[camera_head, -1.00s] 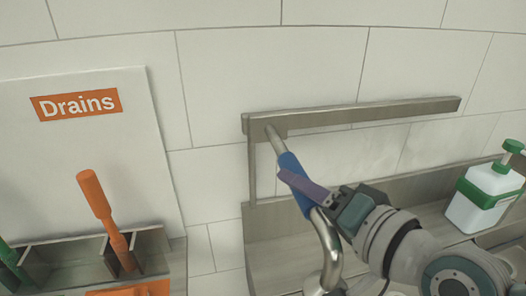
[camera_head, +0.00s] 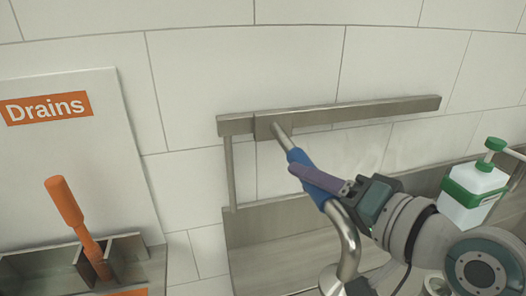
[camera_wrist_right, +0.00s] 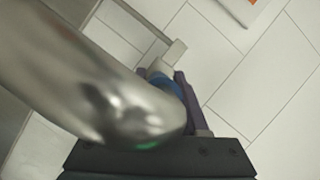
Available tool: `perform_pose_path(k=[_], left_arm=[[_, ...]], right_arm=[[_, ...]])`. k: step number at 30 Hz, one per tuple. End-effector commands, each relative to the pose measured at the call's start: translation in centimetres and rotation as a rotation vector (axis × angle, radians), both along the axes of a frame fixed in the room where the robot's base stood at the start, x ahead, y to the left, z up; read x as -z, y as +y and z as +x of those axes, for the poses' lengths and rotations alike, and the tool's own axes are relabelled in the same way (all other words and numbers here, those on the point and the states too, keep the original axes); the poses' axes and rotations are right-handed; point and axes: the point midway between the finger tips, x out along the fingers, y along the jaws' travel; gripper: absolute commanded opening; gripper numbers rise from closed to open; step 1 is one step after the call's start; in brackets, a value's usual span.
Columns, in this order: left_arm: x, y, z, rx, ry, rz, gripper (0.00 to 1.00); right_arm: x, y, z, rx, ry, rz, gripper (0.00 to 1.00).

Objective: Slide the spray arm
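The spray arm (camera_head: 346,225) is a bent metal tube with a blue sleeve. It hangs from a slider block (camera_head: 272,125) on a metal wall rail (camera_head: 380,110), a short way in from the rail's left end. My right gripper (camera_head: 312,178) has its purple fingers around the blue sleeve, one finger in front of it. In the right wrist view the blue sleeve (camera_wrist_right: 160,80) sits between the purple fingers, and the large blurred metal tube (camera_wrist_right: 100,85) hides much of the scene. My left gripper is not in view.
The rail is clear to the right of the slider block. A white and green pump bottle (camera_head: 473,190) stands on the right. An orange-handled tool (camera_head: 66,205) stands in a metal holder at lower left, below a "Drains" sign (camera_head: 45,107).

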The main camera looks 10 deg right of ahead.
Motion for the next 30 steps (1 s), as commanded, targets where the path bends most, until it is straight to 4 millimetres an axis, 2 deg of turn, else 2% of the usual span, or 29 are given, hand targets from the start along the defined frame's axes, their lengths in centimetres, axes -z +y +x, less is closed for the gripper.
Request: perform_pose_path(k=[1, 6, 16, 20, 30], left_arm=[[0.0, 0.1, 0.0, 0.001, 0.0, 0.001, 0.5], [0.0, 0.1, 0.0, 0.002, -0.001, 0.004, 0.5], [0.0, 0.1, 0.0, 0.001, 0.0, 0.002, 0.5], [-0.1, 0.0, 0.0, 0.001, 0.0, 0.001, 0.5], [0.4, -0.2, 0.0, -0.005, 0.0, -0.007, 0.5]], right_arm=[[0.0, 0.0, 0.0, 0.0, 0.0, 0.0, 0.51], [0.0, 0.0, 0.0, -0.001, 0.001, 0.0, 0.69], [0.0, -0.1, -0.4, 0.0, 0.002, 0.0, 0.69], [-0.3, -0.7, -1.9, 0.0, 0.003, 0.0, 0.69], [-1.4, -2.7, -7.4, -0.002, 0.004, -0.002, 0.69]])
